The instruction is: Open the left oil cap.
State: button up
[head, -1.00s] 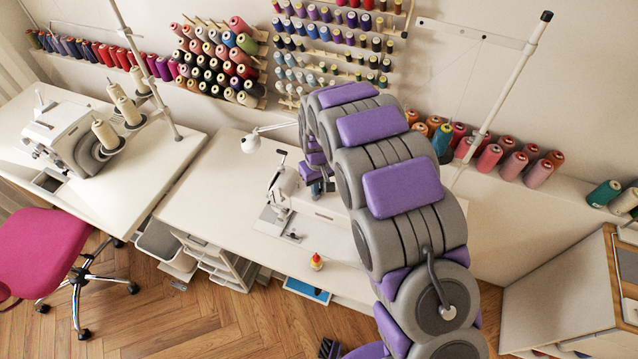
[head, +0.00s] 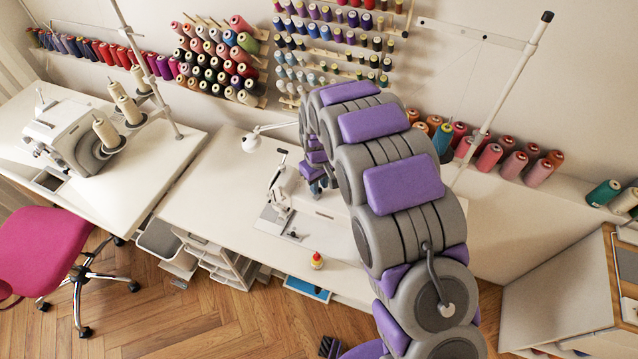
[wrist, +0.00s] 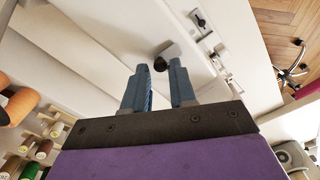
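The white sewing machine (head: 322,207) stands on the middle table, partly hidden behind my arm. My gripper (head: 318,188) is just above its top. In the wrist view my gripper (wrist: 156,67) has two blue fingers spread apart with a clear gap. A grey cylinder with a black end (wrist: 167,55) shows at the fingertips, beyond the gap; I cannot tell whether it touches a finger. The machine's white body (wrist: 100,65) fills much of that view. I cannot clearly make out the left oil cap in either view.
The white middle table (head: 210,195) has free room left of the machine. A small bottle with a red top (head: 317,261) stands near its front edge. A desk lamp (head: 252,142) is behind. A pole-like thread stand (head: 510,85) rises at the right.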

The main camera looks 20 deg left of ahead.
jog(key=shift+o, duration=1.3)
jog(key=shift+s+f, duration=0.1)
jog(key=shift+d, duration=0.1)
notch_tip(320, 180, up, 17)
jog(key=shift+p, duration=0.45)
